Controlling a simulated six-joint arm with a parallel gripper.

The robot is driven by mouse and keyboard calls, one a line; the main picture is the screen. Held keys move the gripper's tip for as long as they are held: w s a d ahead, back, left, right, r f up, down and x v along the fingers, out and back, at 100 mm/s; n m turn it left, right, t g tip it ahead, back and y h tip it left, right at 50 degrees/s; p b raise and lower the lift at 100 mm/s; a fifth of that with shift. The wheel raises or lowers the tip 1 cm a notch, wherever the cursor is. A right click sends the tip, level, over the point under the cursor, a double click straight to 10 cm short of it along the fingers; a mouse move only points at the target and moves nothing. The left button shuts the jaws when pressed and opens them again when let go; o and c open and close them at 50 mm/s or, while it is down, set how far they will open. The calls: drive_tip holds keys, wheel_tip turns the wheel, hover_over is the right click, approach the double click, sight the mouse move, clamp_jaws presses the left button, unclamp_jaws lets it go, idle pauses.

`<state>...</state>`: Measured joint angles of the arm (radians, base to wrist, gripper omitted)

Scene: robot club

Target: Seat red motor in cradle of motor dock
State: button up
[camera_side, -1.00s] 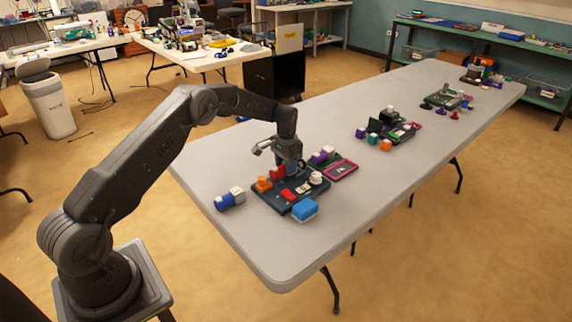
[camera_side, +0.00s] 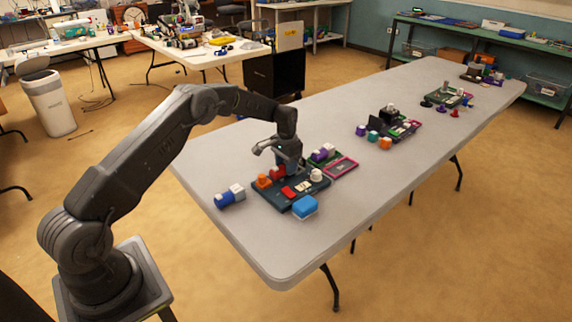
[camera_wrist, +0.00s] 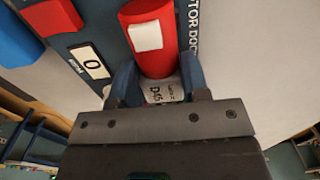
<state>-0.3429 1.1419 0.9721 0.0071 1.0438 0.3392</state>
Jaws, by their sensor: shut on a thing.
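The red motor (camera_wrist: 154,52) is a red cylinder with a white patch and a pale, printed end. It also shows in the side view (camera_side: 277,172), partly hidden by my gripper. My gripper (camera_wrist: 158,88) is shut on the motor's pale end, one blue finger on each side; it points down over the dock in the side view (camera_side: 289,166). The motor dock (camera_side: 277,196) is a dark blue board whose lettering shows beside the motor in the wrist view (camera_wrist: 193,30). The motor lies low over the board; its underside and the cradle are hidden, so I cannot tell whether it touches.
On the dock are an orange part (camera_side: 263,182), a red block (camera_side: 288,193) and a white round part (camera_side: 316,175). A blue block (camera_side: 305,207) sits at its front corner. A blue-and-white part (camera_side: 230,196) lies to the left. A pink-edged board (camera_side: 341,168) is close on the right.

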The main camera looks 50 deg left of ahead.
drive_tip(key=shift+f, duration=0.1)
drive_tip(key=o, duration=1.5)
drive_tip(key=shift+r, duration=4)
